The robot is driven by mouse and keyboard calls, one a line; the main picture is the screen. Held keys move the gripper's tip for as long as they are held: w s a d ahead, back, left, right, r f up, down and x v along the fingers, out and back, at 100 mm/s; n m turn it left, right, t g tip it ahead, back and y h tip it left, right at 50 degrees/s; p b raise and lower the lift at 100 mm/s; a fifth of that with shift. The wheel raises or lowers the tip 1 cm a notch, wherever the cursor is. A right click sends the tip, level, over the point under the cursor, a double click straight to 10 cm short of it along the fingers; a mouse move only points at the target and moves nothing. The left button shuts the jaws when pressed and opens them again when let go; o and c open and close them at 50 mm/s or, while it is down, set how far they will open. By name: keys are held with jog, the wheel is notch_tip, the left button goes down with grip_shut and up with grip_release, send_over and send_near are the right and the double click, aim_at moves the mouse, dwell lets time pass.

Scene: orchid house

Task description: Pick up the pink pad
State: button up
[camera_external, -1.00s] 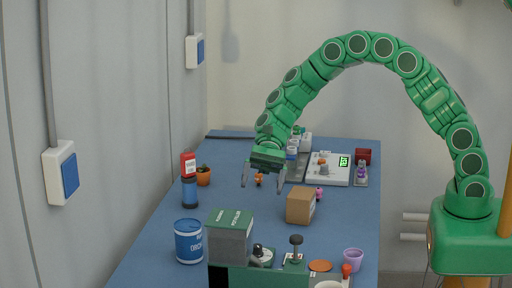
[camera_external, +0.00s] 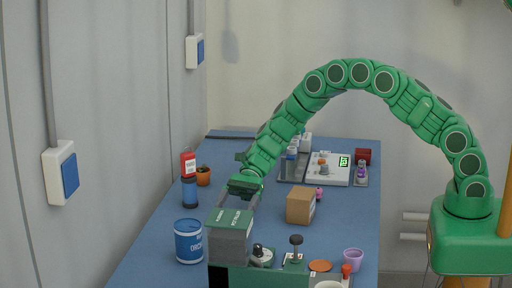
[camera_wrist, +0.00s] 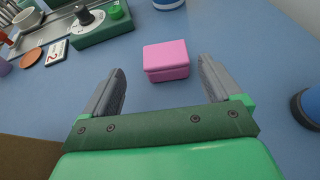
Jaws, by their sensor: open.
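The pink pad (camera_wrist: 166,60) is a small block with rounded edges lying on the blue table in the wrist view. It lies just past my fingertips, between their lines, with no contact visible. My gripper (camera_wrist: 161,72) is open and empty, its two grey fingers on either side of bare table. In the external view my gripper (camera_external: 237,204) reaches down behind the grey box with a green top (camera_external: 230,236). That box hides the fingertips' lower part, and the pad does not show there.
A cardboard box (camera_external: 300,206) stands right of my gripper. A green unit with a knob (camera_wrist: 88,15) is beyond the pad to the left in the wrist view. Table around the pad is clear.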

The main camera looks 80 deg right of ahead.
jog(key=shift+w+x, duration=0.2)
jog(key=shift+x, duration=1.1)
jog(key=shift+w+x, duration=0.15)
jog(key=shift+x, duration=1.1)
jog(key=shift+d+f, duration=0.1)
jog(key=shift+c, duration=0.4)
jog(key=c, duration=1)
